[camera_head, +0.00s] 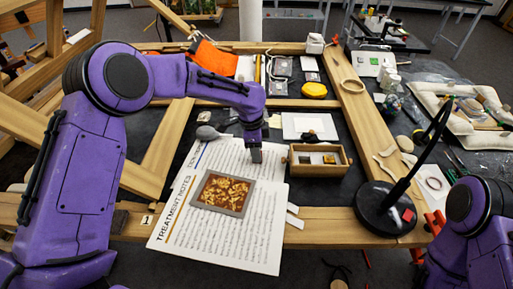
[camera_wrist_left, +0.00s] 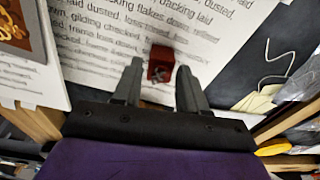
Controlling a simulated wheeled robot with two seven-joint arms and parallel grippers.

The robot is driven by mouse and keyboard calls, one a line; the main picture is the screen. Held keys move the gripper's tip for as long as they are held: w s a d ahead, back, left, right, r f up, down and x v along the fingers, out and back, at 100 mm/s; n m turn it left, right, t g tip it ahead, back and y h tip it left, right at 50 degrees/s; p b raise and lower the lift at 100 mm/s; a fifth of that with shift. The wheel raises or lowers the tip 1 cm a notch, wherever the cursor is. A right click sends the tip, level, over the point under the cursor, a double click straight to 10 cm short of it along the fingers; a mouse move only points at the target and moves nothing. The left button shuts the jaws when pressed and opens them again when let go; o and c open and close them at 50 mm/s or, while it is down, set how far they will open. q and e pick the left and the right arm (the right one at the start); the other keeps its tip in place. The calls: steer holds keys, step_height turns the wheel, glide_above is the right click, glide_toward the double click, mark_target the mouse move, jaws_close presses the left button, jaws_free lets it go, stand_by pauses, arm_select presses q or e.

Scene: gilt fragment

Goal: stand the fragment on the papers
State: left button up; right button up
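The papers (camera_head: 215,245), headed "Treatment notes", lie flat on the worktop; their printed text also shows in the left wrist view (camera_wrist_left: 105,60). A grey-edged panel with gold and brown flakes (camera_head: 223,193) lies on them. My left gripper (camera_head: 255,155) points down over the papers' upper right part. In the left wrist view its fingers (camera_wrist_left: 159,72) are apart. A small dark red block (camera_wrist_left: 160,64), perhaps the fragment, shows between the fingertips against the papers; I cannot tell whether the fingers touch it. The gripper hides it in the head view. My right gripper is out of view.
A small wooden box (camera_head: 320,170) stands just right of my left gripper. A grey spoon-like tool (camera_head: 212,133) lies at the papers' top edge. A black lamp (camera_head: 385,208) stands at the right. Wooden frame bars (camera_head: 345,228) surround the work area.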

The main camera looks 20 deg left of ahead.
arm_select(q)
steer(key=shift+o, duration=0.6)
steer(key=shift+w, duration=0.1)
step_height(320, 180, up, 12)
steer(key=a+b, duration=0.1)
steer(key=shift+s+a, duration=0.15)
steer(key=shift+s, duration=0.05)
